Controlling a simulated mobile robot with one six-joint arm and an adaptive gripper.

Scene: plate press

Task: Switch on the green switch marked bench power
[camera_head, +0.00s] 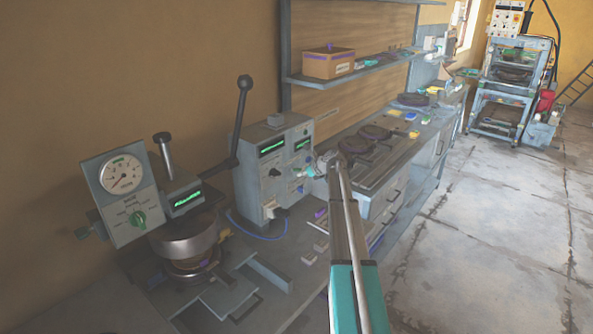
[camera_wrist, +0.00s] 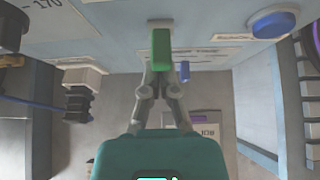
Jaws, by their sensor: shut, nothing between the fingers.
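The green switch (camera_wrist: 161,50) shows in the wrist view as an upright green lever on a grey panel. A label beside it is too blurred to read. My gripper (camera_wrist: 163,75) is shut and empty, with its fingertips right at the lower end of the green lever. I cannot tell whether they touch it. In the head view my arm reaches to the front of a grey control box (camera_head: 271,150) with green displays. The gripper's tips and the green switch are too small or covered to make out there.
A blue button (camera_wrist: 272,22) sits right of the switch, and a dark plug or knob (camera_wrist: 80,98) sits left on the panel. A press with a round gauge (camera_head: 122,175) and a long black lever (camera_head: 240,115) stand left of the box.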

